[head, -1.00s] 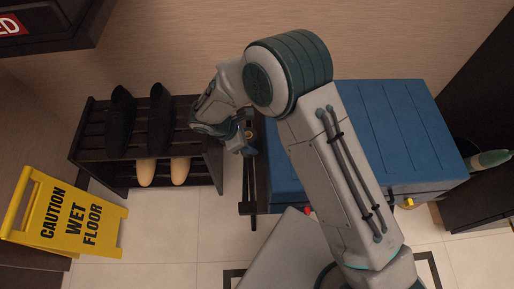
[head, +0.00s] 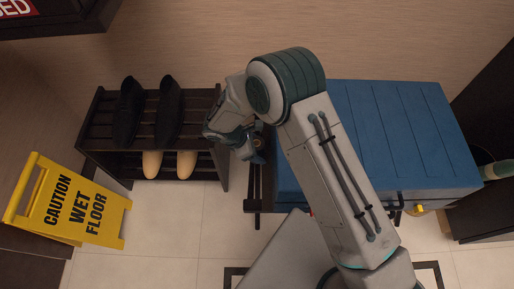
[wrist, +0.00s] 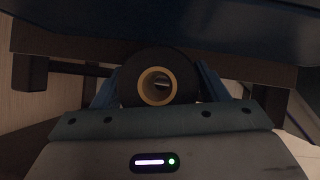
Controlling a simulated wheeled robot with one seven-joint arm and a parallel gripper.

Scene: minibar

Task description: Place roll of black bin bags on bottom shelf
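My gripper (wrist: 160,92) is shut on the roll of black bin bags (wrist: 128,80), a dark cylinder with a yellow-tan core, held between blue fingers in the wrist view. In the head view the roll (head: 259,143) shows small and partly hidden at my gripper (head: 254,147), between a dark slatted rack and a blue-topped cart. The rack (head: 105,150) has an upper shelf with black shoes and a lower shelf with tan shoes. The cart (head: 385,130) has a dark frame; its lower part is mostly hidden by its top and my arm. I cannot tell which unit's bottom shelf is meant.
A yellow wet floor sign (head: 75,205) stands at the left. Black shoes (head: 168,112) and tan shoes (head: 152,164) fill part of the rack. In the wrist view the cart's blue underside (wrist: 160,25) is close above the roll. Tiled floor (head: 165,215) is clear in front of the rack.

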